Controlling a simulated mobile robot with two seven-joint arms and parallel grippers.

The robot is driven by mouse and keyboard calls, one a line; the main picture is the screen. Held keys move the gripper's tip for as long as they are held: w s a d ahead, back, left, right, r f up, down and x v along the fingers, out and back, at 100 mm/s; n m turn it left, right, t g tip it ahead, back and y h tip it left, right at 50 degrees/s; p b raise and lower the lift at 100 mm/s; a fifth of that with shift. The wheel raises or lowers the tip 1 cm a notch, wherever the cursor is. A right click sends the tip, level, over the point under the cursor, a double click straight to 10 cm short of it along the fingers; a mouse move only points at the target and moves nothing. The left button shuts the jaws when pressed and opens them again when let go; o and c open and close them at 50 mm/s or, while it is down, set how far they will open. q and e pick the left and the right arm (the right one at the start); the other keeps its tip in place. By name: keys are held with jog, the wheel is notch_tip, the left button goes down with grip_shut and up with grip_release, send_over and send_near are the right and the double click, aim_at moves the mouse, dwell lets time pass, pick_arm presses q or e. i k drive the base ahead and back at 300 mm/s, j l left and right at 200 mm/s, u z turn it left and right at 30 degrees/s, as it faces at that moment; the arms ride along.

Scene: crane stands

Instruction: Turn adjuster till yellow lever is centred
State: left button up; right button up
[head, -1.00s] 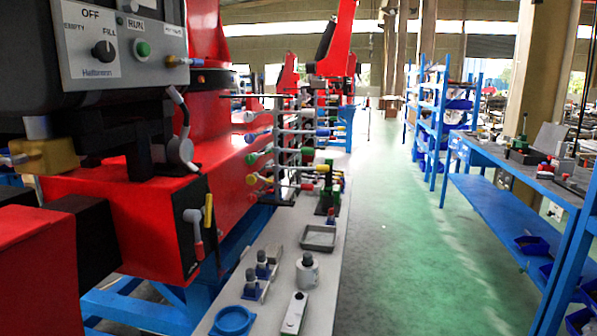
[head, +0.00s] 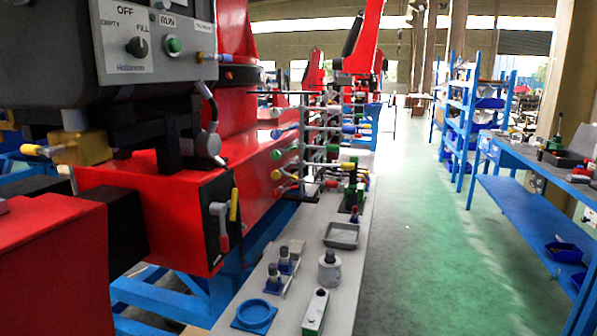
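A yellow lever (head: 233,205) stands nearly upright on the black end plate of the red crane stand. A grey lever with a red grip (head: 221,226) hangs just left of it on the same plate. Which part is the adjuster I cannot tell. A grey control box (head: 150,42) above carries a black selector knob (head: 137,47) and a green button (head: 173,45). Several levers with coloured knobs (head: 290,153) stick out from a rack behind. Neither of my grippers shows in the head view.
A pale bench (head: 312,239) holds a blue ring-shaped dish (head: 254,315), a grey tray (head: 341,235), a grey cylinder (head: 329,269) and small fittings. Green floor (head: 430,260) is free to the right, up to a blue workbench (head: 530,205).

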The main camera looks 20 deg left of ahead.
aim_at(276, 174)
jog(key=i+l+z, duration=0.1)
jog(key=z, duration=0.75)
jog(key=i, duration=2.4)
jog(key=i+u, duration=0.1)
jog(key=u, duration=0.25)
jog(key=i+u, duration=0.1)
jog(key=u, duration=0.25)
jog(key=i+u, duration=0.15)
jog(key=u, duration=0.15)
